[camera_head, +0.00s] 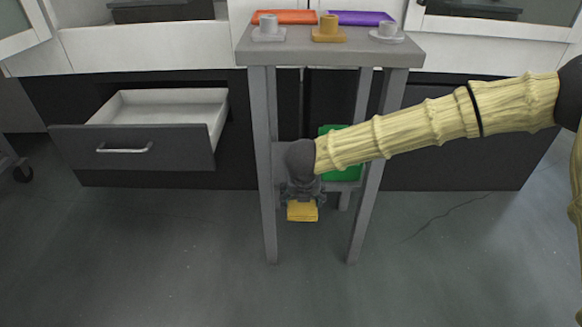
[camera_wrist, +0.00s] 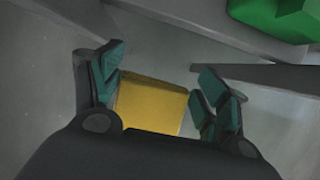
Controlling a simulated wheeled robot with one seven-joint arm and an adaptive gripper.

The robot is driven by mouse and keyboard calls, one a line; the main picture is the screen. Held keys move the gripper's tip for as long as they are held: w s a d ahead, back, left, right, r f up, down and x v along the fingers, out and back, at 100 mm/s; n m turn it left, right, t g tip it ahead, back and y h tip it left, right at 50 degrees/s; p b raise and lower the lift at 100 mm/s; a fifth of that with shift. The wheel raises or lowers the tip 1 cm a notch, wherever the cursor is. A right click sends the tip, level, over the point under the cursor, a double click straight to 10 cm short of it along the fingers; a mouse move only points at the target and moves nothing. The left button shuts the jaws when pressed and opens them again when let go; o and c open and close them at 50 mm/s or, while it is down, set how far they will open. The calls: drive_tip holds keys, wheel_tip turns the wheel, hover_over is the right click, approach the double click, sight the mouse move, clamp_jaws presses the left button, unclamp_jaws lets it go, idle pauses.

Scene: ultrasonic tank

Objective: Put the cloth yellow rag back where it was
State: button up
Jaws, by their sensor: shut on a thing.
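The yellow cloth rag (camera_head: 302,211) is a small folded block held at the end of my gripper (camera_head: 303,198), below the grey table's top and in front of its lower shelf. In the wrist view the rag (camera_wrist: 151,104) lies between the two teal-padded fingers of my gripper (camera_wrist: 157,85). The gripper is shut on it. The rag hangs above the floor, between the table's front legs in the picture.
The grey table (camera_head: 400,52) carries pale and orange cup-like pieces, with orange and purple mats behind. A green object (camera_head: 340,172) sits on its lower shelf; green also shows in the wrist view (camera_wrist: 285,15). A drawer (camera_head: 150,147) stands open at left. Floor in front is clear.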

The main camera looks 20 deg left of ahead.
drive_tip(key=w+a+b, duration=0.1)
drive_tip(key=w, duration=0.3)
drive_tip(key=w+a+r+b, duration=0.1)
drive_tip(key=w+a+b, duration=0.1)
drive_tip(key=w, duration=0.2)
drive_tip(key=w+a+b, duration=0.1)
drive_tip(key=w+b, duration=0.1)
drive_tip(key=w, duration=0.2)
drive_tip(key=shift+w+a+r, duration=0.2)
drive_tip(key=shift+w+a, duration=0.05)
drive_tip(key=shift+w, duration=0.1)
drive_tip(key=shift+w+a+b, duration=0.45)
drive_tip(key=shift+a+b, duration=0.1)
drive_tip(key=shift+a, duration=0.35)
drive_tip(key=shift+w+a+b, duration=0.45)
drive_tip(key=shift+a+b, duration=0.1)
drive_tip(key=shift+a, duration=0.3)
drive_tip(key=shift+f+b, duration=0.55)
drive_tip(key=shift+b, duration=0.05)
drive_tip(key=o, duration=1.3)
drive_tip(key=shift+f, duration=0.1)
drive_tip(key=shift+c, duration=0.2)
drive_tip(key=shift+p+v, duration=0.5)
drive_tip(key=shift+v, duration=0.3)
drive_tip(key=p+v, duration=0.3)
drive_tip(key=v, duration=0.3)
